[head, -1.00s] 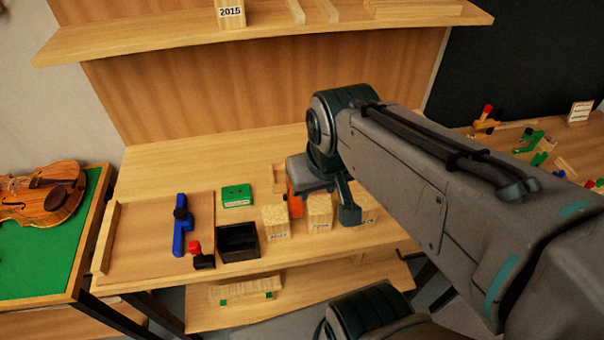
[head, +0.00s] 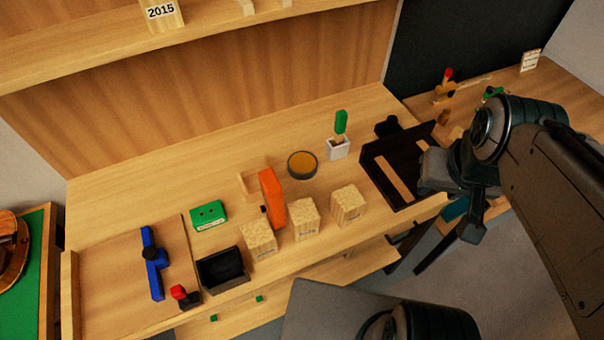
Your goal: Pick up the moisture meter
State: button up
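An orange upright block-like device (head: 272,196), which looks like the moisture meter, stands on the bench behind the pale wood blocks, in front of a small wooden holder (head: 247,184). A small dark part shows at its left side. My gripper (head: 468,222) hangs at the right, beyond the dark tray and near the bench's front right, well apart from the orange device. It is seen from the side and one dark finger shows clearly; its opening is hidden. I see nothing held in it.
Three labelled wood blocks (head: 305,219) stand in front of the orange device. A green box (head: 208,216), a black bin (head: 222,270) and a blue tool (head: 153,262) are left. A round dish (head: 302,164), a white cup (head: 339,149) and a dark tray (head: 377,182) are right.

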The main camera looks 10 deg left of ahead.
aim_at(272, 191)
jog(key=z, duration=1.7)
jog(key=k, duration=1.1)
jog(key=u, duration=1.9)
